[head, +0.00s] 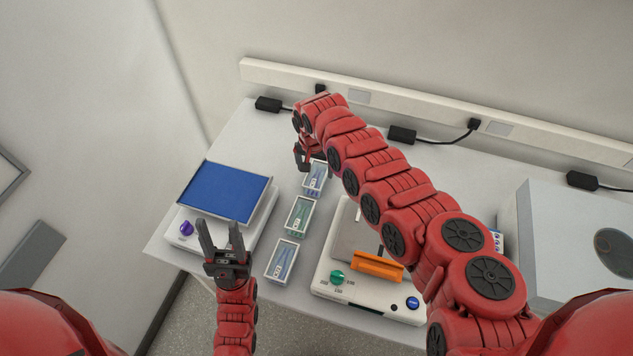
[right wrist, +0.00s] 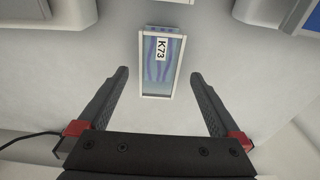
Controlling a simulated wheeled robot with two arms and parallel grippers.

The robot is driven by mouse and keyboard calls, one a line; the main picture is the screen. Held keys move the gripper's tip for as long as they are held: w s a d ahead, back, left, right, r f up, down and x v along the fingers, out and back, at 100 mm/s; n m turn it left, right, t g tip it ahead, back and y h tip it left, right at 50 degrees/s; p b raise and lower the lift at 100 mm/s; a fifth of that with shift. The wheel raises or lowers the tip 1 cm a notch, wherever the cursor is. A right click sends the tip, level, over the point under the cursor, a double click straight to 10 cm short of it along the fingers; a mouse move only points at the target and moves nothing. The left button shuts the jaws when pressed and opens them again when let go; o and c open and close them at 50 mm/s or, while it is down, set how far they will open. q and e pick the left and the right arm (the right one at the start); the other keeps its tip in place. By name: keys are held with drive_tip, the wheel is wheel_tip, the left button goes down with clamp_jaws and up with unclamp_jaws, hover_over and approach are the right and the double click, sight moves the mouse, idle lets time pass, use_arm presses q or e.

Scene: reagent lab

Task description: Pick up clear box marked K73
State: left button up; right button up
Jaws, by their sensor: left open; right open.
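The clear box marked K73 (right wrist: 157,73) shows in the right wrist view, with blue contents and a white label reading K73. It lies ahead of my open right gripper (right wrist: 161,84), roughly centred between the fingertips, and I see no contact. In the head view the farthest of three small boxes (head: 315,180) sits beside my right gripper (head: 308,160), which is partly hidden by its own arm; its label is too small to read there. My left gripper (head: 220,232) is open and empty, over the table's front left.
Two similar boxes stand in line nearer the front: one with green contents (head: 299,216) and one with blue (head: 282,260). A device with a blue top (head: 225,190) is at left. A white device with an orange part (head: 376,265) is at right. A large grey machine (head: 575,240) stands far right.

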sight(316, 174)
drive_tip(key=f+b, duration=0.1)
drive_tip(key=b, duration=0.1)
drive_tip(key=f+b, duration=0.2)
drive_tip(key=w+f+b, duration=0.1)
drive_tip(key=f+b, duration=0.1)
drive_tip(key=shift+d+f, duration=0.15)
drive_tip(key=shift+d, duration=0.05)
drive_tip(key=c, duration=1.5)
drive_tip(key=shift+r, duration=0.3)
